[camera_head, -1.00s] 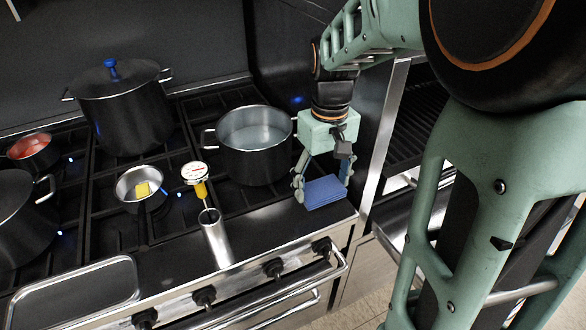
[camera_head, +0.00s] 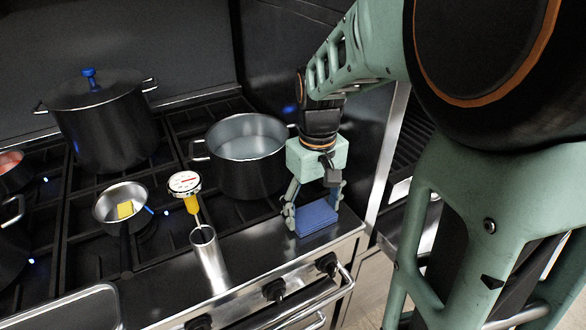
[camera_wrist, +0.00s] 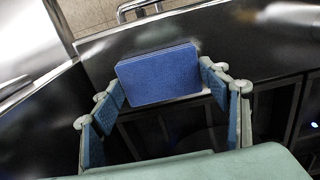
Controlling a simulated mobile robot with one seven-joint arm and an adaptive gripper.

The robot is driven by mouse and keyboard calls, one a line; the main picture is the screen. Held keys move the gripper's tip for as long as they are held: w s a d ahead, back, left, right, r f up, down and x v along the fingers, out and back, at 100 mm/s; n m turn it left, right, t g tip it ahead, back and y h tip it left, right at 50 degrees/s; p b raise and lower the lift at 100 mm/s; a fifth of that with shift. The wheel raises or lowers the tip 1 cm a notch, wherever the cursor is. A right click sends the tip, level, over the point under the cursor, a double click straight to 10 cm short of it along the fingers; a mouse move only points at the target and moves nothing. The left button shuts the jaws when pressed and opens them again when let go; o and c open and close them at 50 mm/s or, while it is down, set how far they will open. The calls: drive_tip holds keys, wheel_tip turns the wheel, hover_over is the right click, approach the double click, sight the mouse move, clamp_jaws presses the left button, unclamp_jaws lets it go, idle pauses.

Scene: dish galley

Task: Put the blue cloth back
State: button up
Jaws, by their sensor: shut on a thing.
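The blue cloth (camera_head: 317,218) is a folded, flat block. My gripper (camera_head: 312,212) points down with its fingers closed on two opposite sides of the cloth. In the wrist view the cloth (camera_wrist: 158,75) sits between the fingertips of my gripper (camera_wrist: 156,82). The cloth is over the right end of the stove's dark front ledge (camera_head: 262,245), in front of the large open pot. I cannot tell whether its underside touches the ledge.
The open pot (camera_head: 247,180) with pale liquid stands just behind my gripper. A steel cylinder (camera_head: 208,262) with a dial thermometer (camera_head: 184,182) is to the left. A small pan (camera_head: 108,203) and a lidded pot (camera_head: 105,120) are further left. The ledge ends just right of the cloth.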

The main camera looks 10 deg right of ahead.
sight(312, 214)
drive_tip(key=o, duration=1.2)
wheel_tip(312, 214, up, 12)
drive_tip(key=shift+r+p, duration=0.1)
drive_tip(key=shift+p, duration=0.7)
